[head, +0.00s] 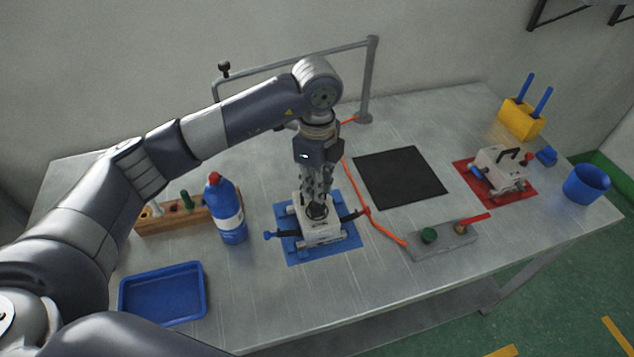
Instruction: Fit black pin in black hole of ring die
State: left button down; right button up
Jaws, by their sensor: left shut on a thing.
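A pale block-shaped die (322,233) sits on a blue mat (345,251) near the table's middle. Dark side handles stick out of it, one with a blue tip at the left and one with a red tip at the right. My left gripper (317,203) points straight down over the top of this die. It is shut on a small dark piece, which appears to be the black pin, at the die's top face. The fingers hide most of the pin and the hole, so I cannot tell how deep it sits. My right gripper is not in view.
A blue bottle (227,217), a wooden pin rack (170,220) and a blue tray (163,294) stand left. Right are a black mat (401,177), a grey fixture (447,240), a second die (499,169) on a red mat and a blue cup (587,185). An orange cord (378,223) runs alongside.

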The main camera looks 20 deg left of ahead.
pick_arm(q)
jog(key=shift+f+b, duration=0.55)
jog(key=shift+f, duration=0.25)
jog(key=c, duration=1.5)
grip_release()
jog(key=shift+o, duration=0.2)
jog(key=shift+r, duration=0.1)
notch_tip(320, 180, up, 12)
